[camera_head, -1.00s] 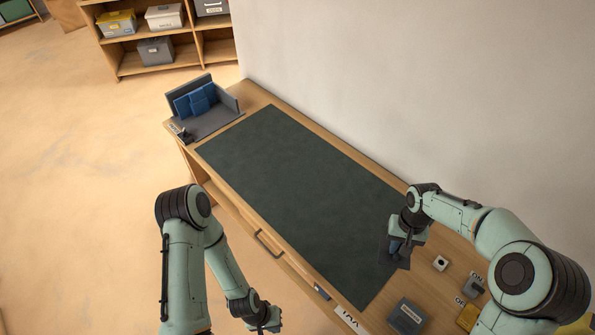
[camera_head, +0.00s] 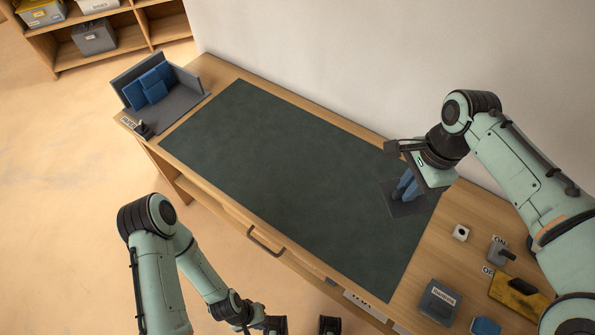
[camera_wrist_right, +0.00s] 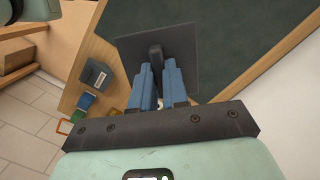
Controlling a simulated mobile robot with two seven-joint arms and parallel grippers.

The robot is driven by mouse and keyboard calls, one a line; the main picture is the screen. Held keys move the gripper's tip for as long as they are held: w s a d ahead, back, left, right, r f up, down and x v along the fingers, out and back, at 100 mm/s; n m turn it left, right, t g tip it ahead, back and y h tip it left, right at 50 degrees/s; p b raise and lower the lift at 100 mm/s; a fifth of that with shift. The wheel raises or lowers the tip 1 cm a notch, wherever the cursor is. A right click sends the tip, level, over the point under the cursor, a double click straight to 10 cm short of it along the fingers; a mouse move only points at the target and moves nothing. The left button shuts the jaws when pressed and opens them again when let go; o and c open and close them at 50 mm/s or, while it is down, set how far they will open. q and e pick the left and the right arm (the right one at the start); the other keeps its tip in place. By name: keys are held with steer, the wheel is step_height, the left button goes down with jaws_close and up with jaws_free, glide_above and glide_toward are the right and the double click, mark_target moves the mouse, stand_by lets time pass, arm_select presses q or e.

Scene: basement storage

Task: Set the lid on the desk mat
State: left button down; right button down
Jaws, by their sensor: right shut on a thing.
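The lid is a dark grey square plate (camera_head: 408,209) with an upright grip. My right gripper (camera_head: 405,188), with blue fingers, is shut on that grip. The lid shows flat over the right end of the dark green desk mat (camera_head: 290,180) near the wall side; I cannot tell whether it touches the mat. In the right wrist view the lid (camera_wrist_right: 185,62) is between the blue fingers (camera_wrist_right: 158,75), with the mat (camera_wrist_right: 235,30) behind it. My left gripper (camera_head: 302,326) is open and empty at the bottom edge, in front of the desk, partly cut off.
Most of the mat is clear.

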steer(key=shift+s+d+r+m, duration=0.1)
steer(key=shift+s+r+m, duration=0.2)
steer(key=shift+s+r, duration=0.1)
steer(key=shift+w+f+b, duration=0.15)
steer(key=shift+f+b, duration=1.65)
steer(key=shift+f, duration=8.3)
steer(key=shift+f, duration=0.1)
steer(key=c, duration=1.1)
jaws_free()
